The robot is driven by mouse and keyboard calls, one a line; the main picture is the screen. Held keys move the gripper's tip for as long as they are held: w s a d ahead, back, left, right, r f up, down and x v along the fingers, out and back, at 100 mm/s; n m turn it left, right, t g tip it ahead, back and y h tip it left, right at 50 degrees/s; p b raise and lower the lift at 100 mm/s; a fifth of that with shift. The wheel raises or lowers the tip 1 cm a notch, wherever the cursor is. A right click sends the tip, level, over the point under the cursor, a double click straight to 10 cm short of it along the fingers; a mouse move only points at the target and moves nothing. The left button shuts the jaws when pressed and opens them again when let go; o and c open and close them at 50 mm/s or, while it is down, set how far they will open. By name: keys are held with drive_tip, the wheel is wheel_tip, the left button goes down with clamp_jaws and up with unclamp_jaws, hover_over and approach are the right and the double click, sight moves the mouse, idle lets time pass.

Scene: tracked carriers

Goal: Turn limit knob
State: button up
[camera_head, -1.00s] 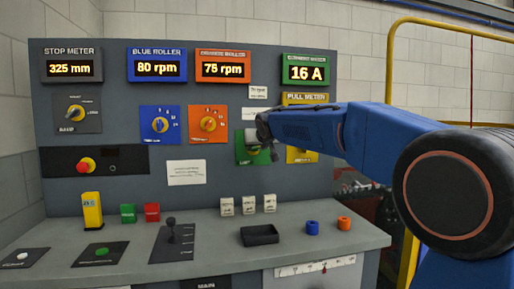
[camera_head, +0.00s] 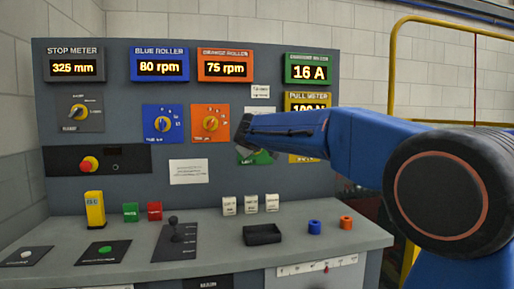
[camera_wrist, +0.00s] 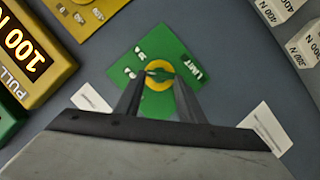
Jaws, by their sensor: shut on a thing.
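The limit knob (camera_wrist: 158,75) shows in the wrist view as a yellow disc with a dark green pointer bar, on a green plate (camera_wrist: 180,47) lettered LIMIT. My gripper (camera_wrist: 158,88) has one finger on each side of the knob and is shut on it. The plate looks turned in this view because my wrist is rolled. In the head view my gripper (camera_head: 243,138) is at the panel, and the green plate (camera_head: 262,157) is mostly hidden behind it. The knob is hidden there.
The yellow pull meter (camera_wrist: 30,50) reads 100 N in the wrist view, with a yellow plate (camera_wrist: 85,12) near it. The green display (camera_head: 308,70) reads 16 A. An orange knob plate (camera_head: 211,123) is left of my gripper. A black tray (camera_head: 262,235) sits on the desk below.

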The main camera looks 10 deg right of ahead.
drive_tip(key=shift+f+n, duration=0.1)
drive_tip(key=shift+n, duration=0.2)
idle(0.4)
drive_tip(key=o, duration=1)
drive_tip(key=shift+o, duration=0.2)
drive_tip(key=v, duration=1.7)
drive_tip(key=shift+s+a, duration=0.2)
drive_tip(key=shift+a, duration=0.1)
